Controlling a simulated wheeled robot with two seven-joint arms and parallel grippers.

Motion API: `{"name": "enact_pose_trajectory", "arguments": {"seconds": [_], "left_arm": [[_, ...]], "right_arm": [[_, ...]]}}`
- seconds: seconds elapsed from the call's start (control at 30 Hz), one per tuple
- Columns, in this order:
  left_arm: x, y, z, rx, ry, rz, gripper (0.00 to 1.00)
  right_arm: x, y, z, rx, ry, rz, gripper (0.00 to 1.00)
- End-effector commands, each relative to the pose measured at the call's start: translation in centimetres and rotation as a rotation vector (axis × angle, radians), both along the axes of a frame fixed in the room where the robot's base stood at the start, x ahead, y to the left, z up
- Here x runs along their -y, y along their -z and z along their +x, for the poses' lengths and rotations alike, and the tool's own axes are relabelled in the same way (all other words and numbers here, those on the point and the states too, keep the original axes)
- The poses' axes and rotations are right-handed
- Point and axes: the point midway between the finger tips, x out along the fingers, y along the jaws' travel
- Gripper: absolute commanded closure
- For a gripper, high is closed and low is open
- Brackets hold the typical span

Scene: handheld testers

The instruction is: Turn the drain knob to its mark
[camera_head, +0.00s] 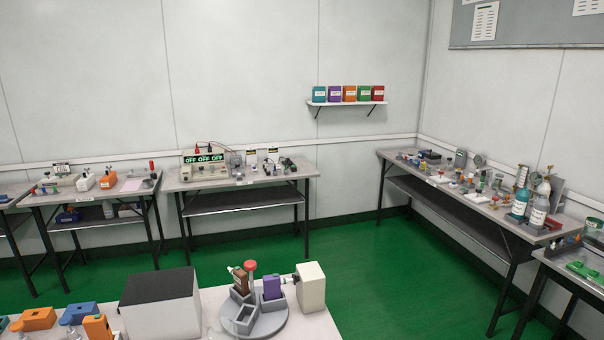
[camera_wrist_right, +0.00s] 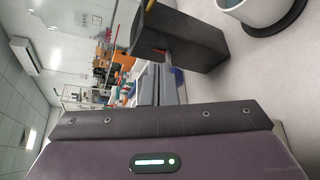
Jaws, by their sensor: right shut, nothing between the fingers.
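I cannot pick out the drain knob or its mark in either view. The far benches carry many small devices, too small to tell apart. In the right wrist view, my right gripper (camera_wrist_right: 161,78) shows as pale grey fingers, shut and empty, rising from its dark body. The fingers are near a dark block (camera_wrist_right: 190,42) in the picture; I cannot tell whether they touch. Neither gripper shows in the head view.
A black-topped box (camera_head: 158,287) stands on the near table beside a grey round holder (camera_head: 266,322) and a cream box (camera_head: 311,288). Benches stand at the back (camera_head: 243,183) and right (camera_head: 490,214). The green floor (camera_head: 375,265) between is clear. A white cylinder (camera_wrist_right: 262,14) shows in the wrist view.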

Motion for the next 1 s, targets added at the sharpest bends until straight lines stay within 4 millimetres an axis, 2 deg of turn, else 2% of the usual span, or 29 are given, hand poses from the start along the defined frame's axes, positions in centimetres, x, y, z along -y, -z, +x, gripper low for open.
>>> {"name": "enact_pose_trajectory", "arguments": {"seconds": [0.43,1.0], "left_arm": [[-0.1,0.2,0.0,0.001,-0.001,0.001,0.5],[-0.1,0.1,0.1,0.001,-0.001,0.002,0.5]], "right_arm": [[-0.3,0.4,-0.1,-0.001,-0.003,0.0,1.0],[0.6,1.7,0.1,-0.003,-0.003,-0.004,1.0]]}}
